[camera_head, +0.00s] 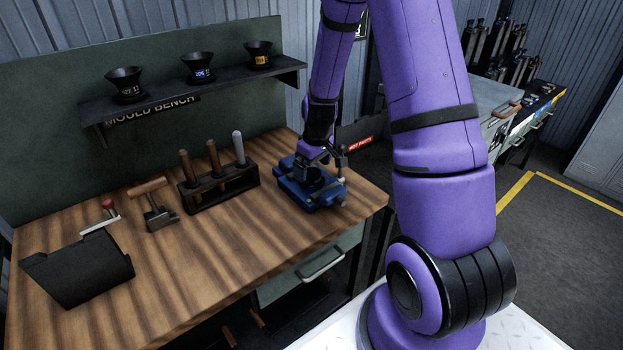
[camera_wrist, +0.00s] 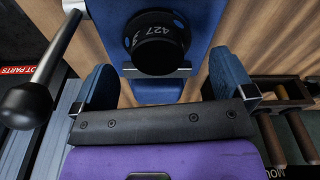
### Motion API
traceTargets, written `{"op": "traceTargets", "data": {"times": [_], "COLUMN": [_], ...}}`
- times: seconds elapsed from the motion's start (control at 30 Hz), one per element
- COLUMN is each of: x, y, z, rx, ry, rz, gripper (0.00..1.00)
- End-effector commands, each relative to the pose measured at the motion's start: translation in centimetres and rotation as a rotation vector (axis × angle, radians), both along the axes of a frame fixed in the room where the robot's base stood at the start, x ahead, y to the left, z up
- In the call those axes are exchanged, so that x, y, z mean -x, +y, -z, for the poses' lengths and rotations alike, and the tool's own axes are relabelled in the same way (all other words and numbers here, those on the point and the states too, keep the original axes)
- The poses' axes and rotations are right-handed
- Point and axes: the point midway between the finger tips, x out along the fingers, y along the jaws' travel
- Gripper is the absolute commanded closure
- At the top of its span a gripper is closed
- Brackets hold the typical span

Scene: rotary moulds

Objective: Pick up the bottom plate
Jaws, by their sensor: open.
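A round black piece marked 427 (camera_wrist: 158,45) sits in the blue fixture (camera_wrist: 205,20) in the wrist view. It may be the bottom plate, but I cannot tell for sure. In the head view the blue fixture (camera_head: 325,197) stands at the right end of the wooden bench, and my gripper hides much of its top. My gripper (camera_wrist: 160,70) is open, with one blue finger to the left and one to the right of the round piece. No contact shows. In the head view my gripper (camera_head: 314,168) is over the fixture.
A ball-ended lever (camera_wrist: 28,100) is close to my left finger in the wrist view. A dark rack (camera_head: 225,193) with several handled tools stands left of the fixture. A shelf (camera_head: 190,95) with three black cups is behind. The bench front (camera_head: 225,260) is clear.

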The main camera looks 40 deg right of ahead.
Motion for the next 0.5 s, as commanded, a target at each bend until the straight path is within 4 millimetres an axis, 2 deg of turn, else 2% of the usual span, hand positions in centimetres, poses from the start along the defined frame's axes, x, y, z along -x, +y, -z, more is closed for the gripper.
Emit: {"op": "traceTargets", "data": {"times": [0.2,0.33,0.5], "x": [-0.5,-0.6,-0.7], "y": [-0.2,-0.1,-0.1], "z": [2.9,3.7,3.9], "rx": [-0.001,-0.001,0.000], "ry": [0.002,0.001,0.000], "rz": [0.000,0.000,-0.001], "gripper": [0.00,0.00,0.00]}}
